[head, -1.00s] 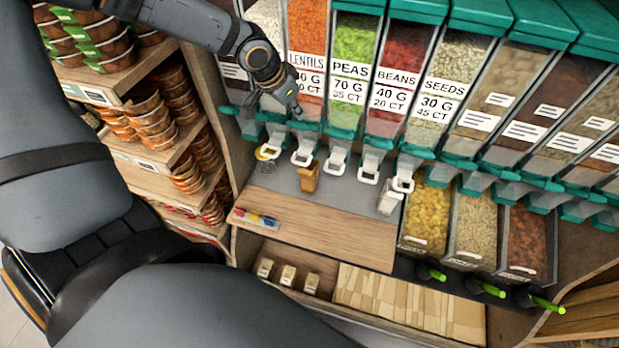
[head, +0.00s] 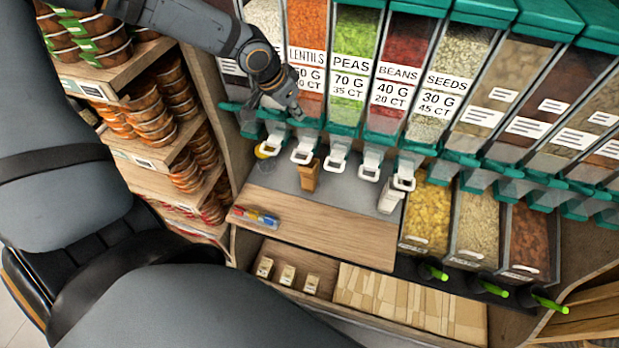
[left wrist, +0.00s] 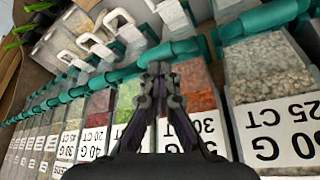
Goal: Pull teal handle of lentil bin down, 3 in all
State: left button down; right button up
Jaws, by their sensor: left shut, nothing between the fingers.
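The lentil bin (head: 306,42) holds orange lentils behind a label reading LENTILS, and it also shows in the left wrist view (left wrist: 198,98). Its teal handle (head: 309,127) sits below it, above a white spout ring (head: 302,156). My left gripper (head: 296,114) is shut and empty in front of the lower part of the lentil bin, close to the teal handle. In the left wrist view the shut fingertips (left wrist: 158,72) point at the teal row under the bins. I cannot tell whether they touch the handle. My right gripper is not in view.
A brown paper bag (head: 308,175) stands on the grey shelf under the lentil spout. A white container (head: 390,200) stands further right. Bins of peas (head: 354,40), beans (head: 408,45) and seeds follow to the right. Markers (head: 256,217) lie on the wooden board, which is otherwise clear.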

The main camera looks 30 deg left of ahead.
pick_arm(q)
jog(key=shift+s, duration=0.1)
jog(key=shift+s+d+f+b, duration=0.1)
jog(key=shift+s+f+b, duration=0.15)
jog(key=shift+f+b, duration=0.55)
jog(key=f+b, duration=0.1)
jog(key=f, duration=0.1)
jog(key=f+b, duration=0.1)
jog(key=shift+s+d+f+b, duration=0.1)
jog(key=shift+s+b, duration=0.15)
jog(key=shift+b, duration=0.05)
jog(key=r+p, duration=0.4)
jog(key=w+r+p, duration=0.1)
jog(key=r+p, duration=0.1)
jog(key=p, duration=0.1)
jog(key=shift+w+a+r, duration=0.1)
jog(key=shift+a+r, duration=0.15)
jog(key=shift+f, duration=0.2)
dwell(0.3)
